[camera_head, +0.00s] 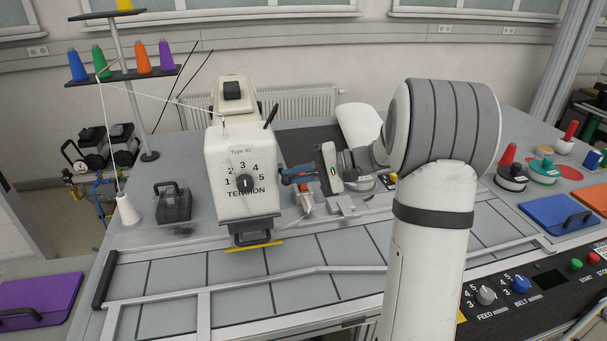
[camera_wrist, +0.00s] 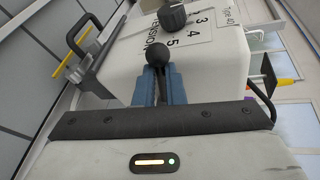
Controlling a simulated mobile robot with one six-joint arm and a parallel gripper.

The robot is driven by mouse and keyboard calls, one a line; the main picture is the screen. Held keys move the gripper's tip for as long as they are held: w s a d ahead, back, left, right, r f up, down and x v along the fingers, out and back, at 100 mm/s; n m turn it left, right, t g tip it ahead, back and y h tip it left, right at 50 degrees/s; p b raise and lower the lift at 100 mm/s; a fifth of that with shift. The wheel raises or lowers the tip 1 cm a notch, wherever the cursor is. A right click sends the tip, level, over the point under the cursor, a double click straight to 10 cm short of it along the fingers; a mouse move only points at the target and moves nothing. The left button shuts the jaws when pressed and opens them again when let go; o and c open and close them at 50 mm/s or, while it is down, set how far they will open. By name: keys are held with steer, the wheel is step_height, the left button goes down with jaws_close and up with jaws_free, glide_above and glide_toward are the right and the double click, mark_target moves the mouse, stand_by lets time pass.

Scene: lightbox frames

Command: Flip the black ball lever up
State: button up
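The black ball (camera_wrist: 157,53) of the lever is in the wrist view, just at the tips of my blue fingers and beside the white machine. In the head view I cannot make it out; my fingers are in front of that spot. My gripper (camera_head: 284,177) is at the right side of the white machine (camera_head: 233,200), its fingers pointing left toward it. In the wrist view my gripper (camera_wrist: 159,68) has its fingers close together, with a narrow dark strip between them. I cannot tell whether that strip is the lever's stem or an empty gap.
A tension dial (camera_head: 244,183) is on the machine's front. Another black lever (camera_head: 271,116) stands up at its top right. A weight with a handle (camera_head: 173,203) is left of the machine. An orange-and-grey part (camera_head: 305,198) lies below my fingers. The panelled table front is mostly clear.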

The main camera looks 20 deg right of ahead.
steer(key=o, duration=0.5)
steer(key=shift+s+a+r, duration=0.1)
steer(key=shift+s+a, duration=0.1)
steer(key=shift+s, duration=0.1)
steer(key=shift+c, duration=0.2)
steer(key=shift+w+d, duration=0.1)
steer(key=shift+w, duration=0.05)
steer(key=b+v, duration=0.2)
steer(key=v, duration=0.5)
steer(key=shift+d, duration=0.4)
steer(key=shift+c, duration=0.4)
